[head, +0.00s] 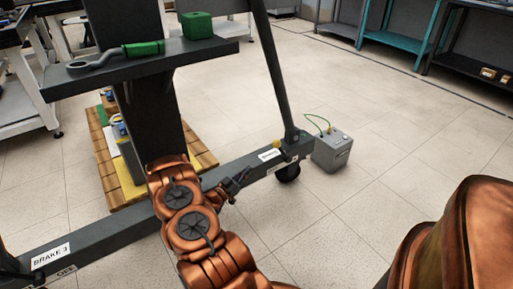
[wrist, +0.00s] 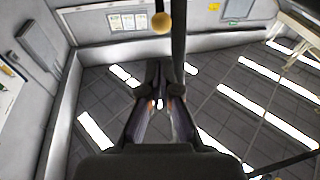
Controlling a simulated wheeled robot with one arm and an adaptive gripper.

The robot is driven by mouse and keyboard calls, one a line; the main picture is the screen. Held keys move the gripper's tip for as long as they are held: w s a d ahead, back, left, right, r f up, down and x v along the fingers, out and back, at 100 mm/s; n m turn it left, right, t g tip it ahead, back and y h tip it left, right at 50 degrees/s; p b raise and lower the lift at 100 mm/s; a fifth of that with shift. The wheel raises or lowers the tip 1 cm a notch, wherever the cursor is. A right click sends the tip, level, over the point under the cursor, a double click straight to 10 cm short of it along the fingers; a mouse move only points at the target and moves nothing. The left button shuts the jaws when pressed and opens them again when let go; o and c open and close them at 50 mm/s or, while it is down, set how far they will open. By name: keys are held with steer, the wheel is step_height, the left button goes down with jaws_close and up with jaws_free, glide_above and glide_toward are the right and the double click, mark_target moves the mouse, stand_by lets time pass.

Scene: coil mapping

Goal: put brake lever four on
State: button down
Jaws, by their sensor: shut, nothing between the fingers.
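A small yellow knob (head: 277,143) shows at the right end of the dark base beam (head: 110,229) in the head view, beside a white label too small to read. I cannot tell whether it is brake lever four, or its setting. A yellow ball (wrist: 161,22) also shows at the top of the wrist view, by a dark post, beyond the fingertips. My gripper (head: 242,177) is shut and empty, a little left of and below the knob, close to the beam. In the wrist view my gripper (wrist: 159,72) points toward the ball, apart from it.
A slanted dark strut (head: 276,75) rises behind the knob. A grey box (head: 332,151) with a green wire stands on the floor to the right, near a caster (head: 288,173). A "BRAKE 3" label (head: 50,256) marks the beam's left end. Open floor lies at the right.

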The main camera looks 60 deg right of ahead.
steer(key=shift+w+a, duration=0.1)
steer(key=shift+w, duration=0.15)
steer(key=b+x, duration=0.4)
steer(key=x, duration=1)
steer(key=shift+b, duration=0.3)
steer(key=shift+r, duration=0.1)
